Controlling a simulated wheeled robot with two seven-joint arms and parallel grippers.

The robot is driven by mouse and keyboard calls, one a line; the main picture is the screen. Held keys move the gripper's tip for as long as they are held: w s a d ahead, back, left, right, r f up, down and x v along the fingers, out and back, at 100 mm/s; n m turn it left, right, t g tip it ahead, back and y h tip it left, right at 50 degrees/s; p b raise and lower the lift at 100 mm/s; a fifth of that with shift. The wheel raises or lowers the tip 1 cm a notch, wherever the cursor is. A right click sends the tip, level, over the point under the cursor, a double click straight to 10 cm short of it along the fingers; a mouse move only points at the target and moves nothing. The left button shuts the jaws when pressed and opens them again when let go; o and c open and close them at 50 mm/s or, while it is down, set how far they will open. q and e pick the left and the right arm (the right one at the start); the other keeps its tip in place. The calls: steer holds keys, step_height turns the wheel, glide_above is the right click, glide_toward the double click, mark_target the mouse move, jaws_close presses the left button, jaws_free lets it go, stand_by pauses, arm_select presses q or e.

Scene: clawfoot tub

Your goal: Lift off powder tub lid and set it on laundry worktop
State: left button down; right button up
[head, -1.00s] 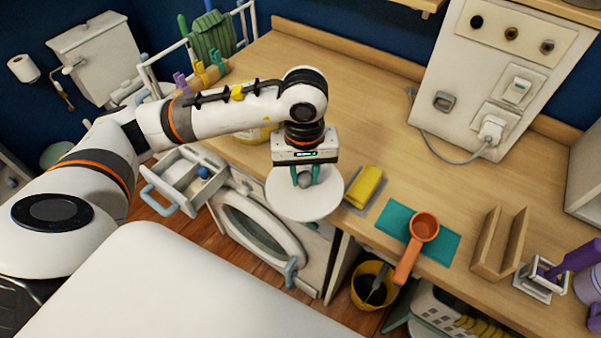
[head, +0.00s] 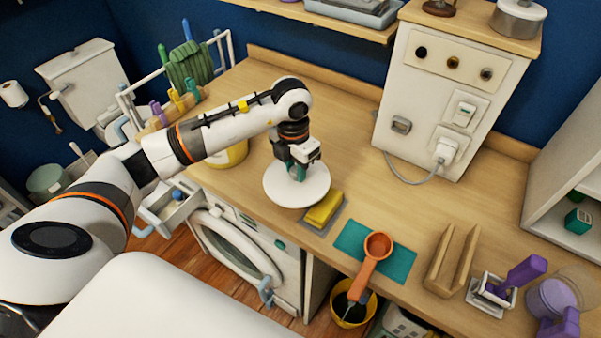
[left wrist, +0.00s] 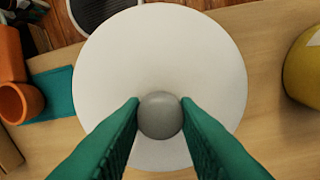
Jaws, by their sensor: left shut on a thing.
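The white round lid (head: 290,190) with a grey knob is at the worktop's front part, left of the yellow sponge. My left gripper (head: 298,172) is shut on the lid's knob. In the left wrist view the green fingers (left wrist: 160,120) pinch the grey knob (left wrist: 160,114), and the white lid (left wrist: 160,50) spreads out beneath it. I cannot tell whether the lid touches the worktop (head: 330,130). The yellow tub (head: 232,153) stands partly hidden behind my left arm; it also shows at the right of the left wrist view (left wrist: 306,68). My right gripper is not in view.
A yellow sponge (head: 324,208) on a grey pad is close to the lid's right. An orange scoop (head: 372,262) lies on a teal cloth (head: 398,265). A wooden holder (head: 452,262) stands further right. The worktop behind the lid is clear up to the socket panel (head: 440,90).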

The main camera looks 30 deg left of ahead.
mark_target(281, 166)
arm_select(q)
steer(key=w+a+n, duration=0.1)
steer(key=n, duration=0.4)
steer(key=w+a+f+n+p, duration=0.1)
steer(key=a+n, duration=0.1)
steer(key=n, duration=0.3)
steer(key=w+a+n+p, duration=0.1)
steer(key=a+n, duration=0.1)
steer(key=n, duration=0.3)
steer(key=shift+a+f+n, duration=0.15)
steer(key=shift+f+n, duration=0.05)
steer(key=shift+n, duration=0.2)
steer(key=n, duration=0.1)
steer(key=a+n, duration=0.1)
steer(key=n, duration=0.2)
steer(key=shift+w+a+f, duration=0.15)
steer(key=shift+w+f, duration=0.1)
steer(key=shift+f, duration=0.1)
steer(key=shift+p, duration=0.3)
steer(key=shift+f+b, duration=1.7)
steer(key=shift+f, duration=0.7)
steer(key=shift+f+b, duration=0.35)
steer(key=shift+f, duration=0.2)
steer(key=c, duration=1)
jaws_free()
steer(key=shift+c, duration=0.2)
